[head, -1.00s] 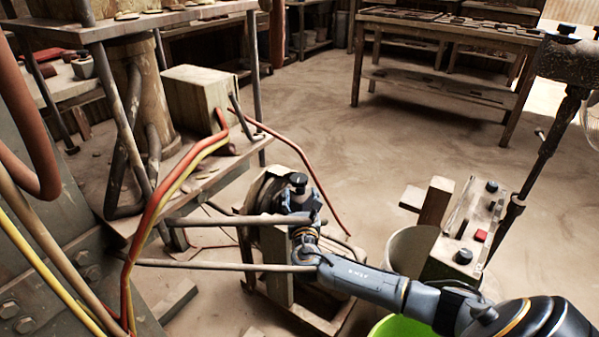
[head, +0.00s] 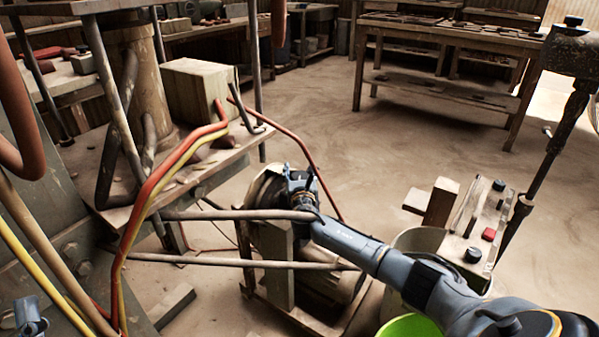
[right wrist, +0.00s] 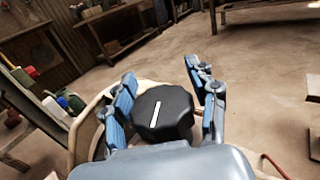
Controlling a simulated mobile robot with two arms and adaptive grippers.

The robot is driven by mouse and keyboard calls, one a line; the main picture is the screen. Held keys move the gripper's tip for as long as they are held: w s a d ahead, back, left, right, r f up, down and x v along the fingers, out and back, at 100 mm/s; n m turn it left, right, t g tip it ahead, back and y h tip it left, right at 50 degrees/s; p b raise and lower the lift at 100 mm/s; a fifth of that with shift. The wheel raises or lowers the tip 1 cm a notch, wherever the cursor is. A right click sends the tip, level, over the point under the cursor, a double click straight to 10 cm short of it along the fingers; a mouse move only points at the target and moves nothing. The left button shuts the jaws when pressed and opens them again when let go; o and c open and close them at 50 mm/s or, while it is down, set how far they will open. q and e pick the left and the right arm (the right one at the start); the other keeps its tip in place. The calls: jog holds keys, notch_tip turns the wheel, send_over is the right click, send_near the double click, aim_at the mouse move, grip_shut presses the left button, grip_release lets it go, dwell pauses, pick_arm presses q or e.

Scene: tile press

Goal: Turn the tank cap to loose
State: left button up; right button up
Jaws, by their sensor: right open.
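The tank cap (right wrist: 165,113) is a black, ridged knob with a white line on top, seen in the right wrist view. The line leans slightly right of upright. My right gripper (right wrist: 159,72) is open, with blue fingers on the left and right of the cap. I cannot tell whether they touch it. In the head view the right gripper (head: 299,180) is at the round, pale tank (head: 264,188), and I cannot make out the cap there. A small blue-grey part of my left gripper (head: 30,318) shows at the bottom left corner; its jaws are unclear.
A grey pipe (head: 240,215) runs close to the right gripper. Red and yellow hoses (head: 165,178) hang at left. A control box (head: 478,230) with knobs and a red button stands right, near a bright green bucket (head: 410,326). Open floor lies behind.

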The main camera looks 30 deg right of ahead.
jog(key=shift+w+d, duration=0.2)
jog(key=shift+w, duration=0.15)
jog(key=c, duration=1)
jog(key=shift+f, duration=0.1)
jog(key=shift+c, duration=0.3)
